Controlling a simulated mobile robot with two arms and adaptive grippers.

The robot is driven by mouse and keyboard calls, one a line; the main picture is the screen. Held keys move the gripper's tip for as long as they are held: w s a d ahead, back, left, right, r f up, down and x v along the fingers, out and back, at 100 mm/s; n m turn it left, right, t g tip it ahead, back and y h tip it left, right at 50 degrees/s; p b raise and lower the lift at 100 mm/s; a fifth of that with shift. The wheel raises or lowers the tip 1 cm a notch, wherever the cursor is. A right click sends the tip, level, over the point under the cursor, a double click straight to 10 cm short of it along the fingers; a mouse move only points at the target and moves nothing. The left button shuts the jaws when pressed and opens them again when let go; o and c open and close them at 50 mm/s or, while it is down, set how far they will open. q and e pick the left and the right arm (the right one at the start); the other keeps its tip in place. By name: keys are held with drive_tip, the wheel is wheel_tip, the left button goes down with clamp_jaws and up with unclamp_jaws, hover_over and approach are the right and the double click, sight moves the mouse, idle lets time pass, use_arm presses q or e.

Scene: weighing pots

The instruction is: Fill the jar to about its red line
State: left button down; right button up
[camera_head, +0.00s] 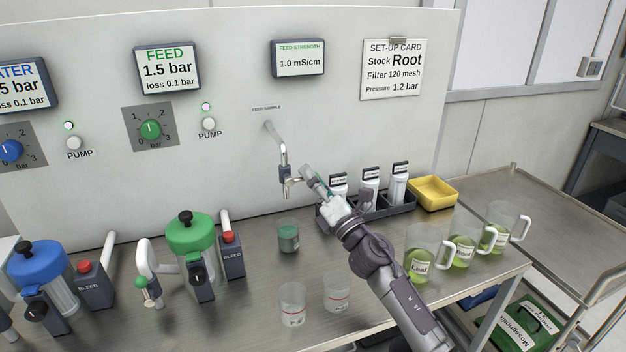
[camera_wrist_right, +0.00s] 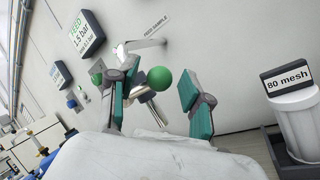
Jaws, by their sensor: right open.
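The feed sample tap (camera_head: 282,155) sticks out of the panel with its spout pointing down. Its green ball knob (camera_wrist_right: 159,78) shows in the right wrist view between the two teal-padded fingers. My right gripper (camera_head: 303,179) is open at the tap; in the right wrist view its fingers (camera_wrist_right: 157,98) stand apart on either side of the knob, with a gap at the right finger. A small jar (camera_head: 288,238) with dark green contents stands on the bench below the tap; I cannot make out a red line on it. My left gripper is out of view.
Two clear jars (camera_head: 293,303) (camera_head: 337,293) with red lines stand at the bench front. Labelled jugs (camera_head: 421,252) of green liquid stand right of my arm. A filter rack (camera_head: 382,208) and yellow tray (camera_head: 433,192) sit behind. Green (camera_head: 190,235) and blue (camera_head: 38,262) filter housings stand left.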

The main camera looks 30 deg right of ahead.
drive_tip(key=v, duration=1.2)
drive_tip(key=shift+f, duration=0.1)
